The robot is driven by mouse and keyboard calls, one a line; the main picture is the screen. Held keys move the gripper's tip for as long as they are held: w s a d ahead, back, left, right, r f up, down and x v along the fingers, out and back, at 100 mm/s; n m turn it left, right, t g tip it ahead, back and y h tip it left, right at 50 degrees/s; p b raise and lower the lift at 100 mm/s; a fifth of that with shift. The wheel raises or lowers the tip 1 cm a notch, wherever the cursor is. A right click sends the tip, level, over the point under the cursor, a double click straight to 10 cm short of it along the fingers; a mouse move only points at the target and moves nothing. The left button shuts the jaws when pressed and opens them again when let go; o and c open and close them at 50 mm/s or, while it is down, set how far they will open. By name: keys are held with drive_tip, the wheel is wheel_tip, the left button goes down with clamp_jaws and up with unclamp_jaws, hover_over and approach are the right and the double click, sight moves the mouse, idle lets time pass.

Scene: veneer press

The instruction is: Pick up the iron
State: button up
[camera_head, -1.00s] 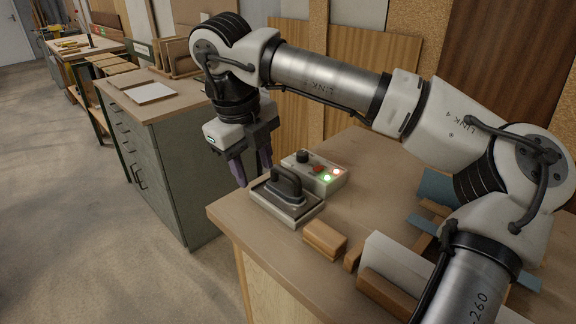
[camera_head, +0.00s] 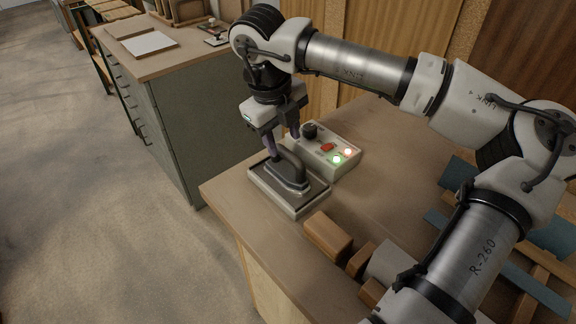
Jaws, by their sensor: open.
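The iron (camera_head: 290,174) is dark, with a raised loop handle, and sits on a light metal stand (camera_head: 295,209) near the left corner of the workbench. My gripper (camera_head: 283,148) points down just behind and above the iron's handle. Its dark purple fingers are open, one on the left near the handle's end and one further right. Whether a finger touches the handle cannot be told. Nothing is held.
A control box (camera_head: 331,153) with a black knob, a red button and lit lamps stands right behind the iron. Wooden blocks (camera_head: 327,236) lie in front on the workbench (camera_head: 226,190). A grey-green cabinet (camera_head: 190,125) stands behind to the left.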

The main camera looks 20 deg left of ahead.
sight(288, 152)
drive_tip(key=shift+w+d+f+p, duration=0.2)
drive_tip(key=shift+f+p, duration=0.2)
drive_tip(key=shift+f, duration=0.65)
drive_tip(key=shift+w+d+f+p, duration=0.1)
drive_tip(key=shift+w+f+p, duration=0.25)
drive_tip(key=shift+f, duration=0.65)
drive_tip(key=shift+w+d+f+p, duration=0.15)
drive_tip(key=shift+f+p, duration=0.35)
drive_tip(key=shift+f, duration=0.55)
drive_tip(key=shift+r, duration=0.1)
clamp_jaws()
